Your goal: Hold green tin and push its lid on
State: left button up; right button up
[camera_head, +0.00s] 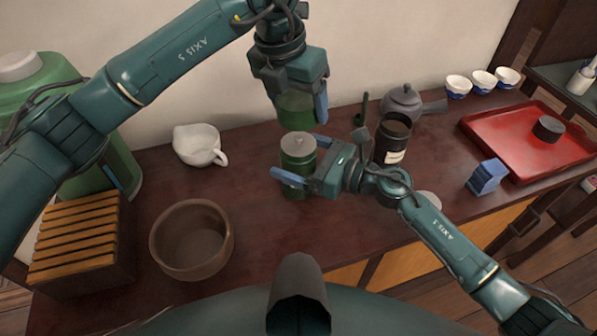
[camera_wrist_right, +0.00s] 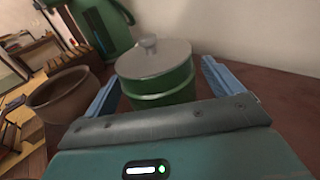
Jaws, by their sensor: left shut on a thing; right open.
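The green tin (camera_head: 297,186) stands upright on the dark counter, with a grey knobbed disc (camera_head: 298,143) on its top. The tin also shows in the right wrist view (camera_wrist_right: 165,88). My left gripper (camera_head: 298,105) is shut on a green lid (camera_head: 295,118), held above the tin and apart from it. The gripper hides part of the lid. My right gripper (camera_head: 304,160) is open, with one blue finger on each side of the tin. In the right wrist view the tin is between the fingers (camera_wrist_right: 163,92); I cannot tell whether they touch it.
A brown bowl (camera_head: 168,254) and white pitcher (camera_head: 195,148) stand left. A dark labelled canister (camera_head: 391,156) and grey teapot (camera_head: 402,100) stand right, behind my right arm. A blue block (camera_head: 487,177) sits near the red tray (camera_head: 497,137). Counter between bowl and tin is clear.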

aim_at(300, 135)
jog(key=shift+c, duration=0.4)
jog(key=c, duration=1.4)
pick_arm(q)
jog(key=shift+s+a+x, duration=0.1)
jog(key=shift+a+x, duration=0.05)
jog(key=shift+x, duration=0.65)
jog(key=shift+s+a+x, duration=0.15)
jog(key=shift+x, duration=0.7)
jog(key=shift+s+a+x, duration=0.1)
jog(key=shift+x, duration=0.7)
